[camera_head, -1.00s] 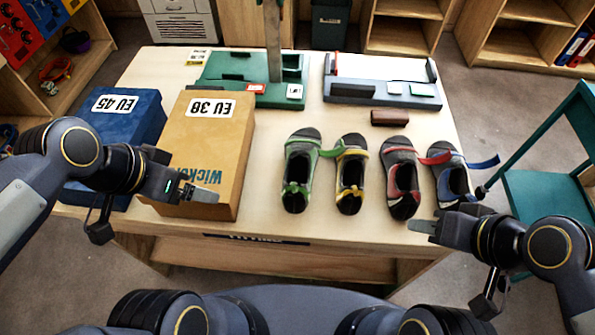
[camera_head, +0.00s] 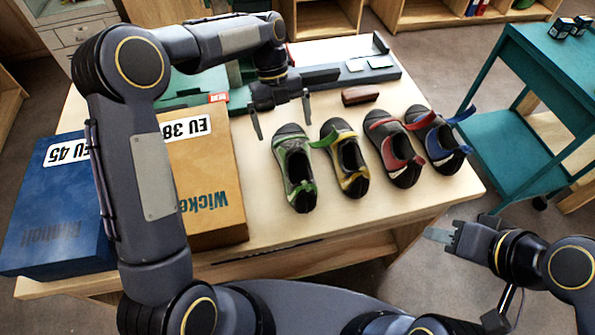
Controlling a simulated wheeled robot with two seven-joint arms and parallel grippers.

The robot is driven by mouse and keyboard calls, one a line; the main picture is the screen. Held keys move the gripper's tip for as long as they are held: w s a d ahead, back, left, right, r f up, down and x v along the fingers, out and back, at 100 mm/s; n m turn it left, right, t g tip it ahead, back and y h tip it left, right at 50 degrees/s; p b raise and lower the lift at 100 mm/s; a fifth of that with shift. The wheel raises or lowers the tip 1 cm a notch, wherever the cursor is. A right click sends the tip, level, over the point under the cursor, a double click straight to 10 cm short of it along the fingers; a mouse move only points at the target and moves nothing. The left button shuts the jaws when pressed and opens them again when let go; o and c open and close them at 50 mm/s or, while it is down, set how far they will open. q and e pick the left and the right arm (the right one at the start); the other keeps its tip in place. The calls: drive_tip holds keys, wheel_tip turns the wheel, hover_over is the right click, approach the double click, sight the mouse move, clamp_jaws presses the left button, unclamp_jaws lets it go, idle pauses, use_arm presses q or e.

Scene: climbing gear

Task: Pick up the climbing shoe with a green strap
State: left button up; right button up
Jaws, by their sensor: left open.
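The green-trimmed climbing shoe (camera_head: 291,160) lies on the table, the leftmost in a row of shoes, its dark end toward the back. A green strap (camera_head: 320,143) sticks out between it and the yellow-trimmed shoe (camera_head: 352,180). My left gripper (camera_head: 281,116) is open and empty, pointing down near the shoe's far end, with one finger on each side of that end in the picture. I cannot tell its height above the shoe. My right gripper (camera_head: 436,236) is off the front right of the table, away from the shoes; its jaw opening is not clear.
Red-trimmed (camera_head: 380,124) and blue-trimmed (camera_head: 437,143) shoes lie to the right. A brown block (camera_head: 360,95) lies behind them. Tan (camera_head: 215,185) and blue (camera_head: 50,225) shoe boxes stand at left, partly behind my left arm. A teal side table (camera_head: 560,80) stands right.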

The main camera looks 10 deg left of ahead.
sight(290, 139)
use_arm(q)
drive_tip(key=x, duration=0.7)
drive_tip(key=shift+s+d+f+p, duration=0.1)
drive_tip(key=shift+d+f+p, duration=0.25)
drive_tip(key=shift+d, duration=0.15)
drive_tip(key=shift+r, duration=0.1)
drive_tip(key=shift+c, duration=0.4)
drive_tip(key=c, duration=1.1)
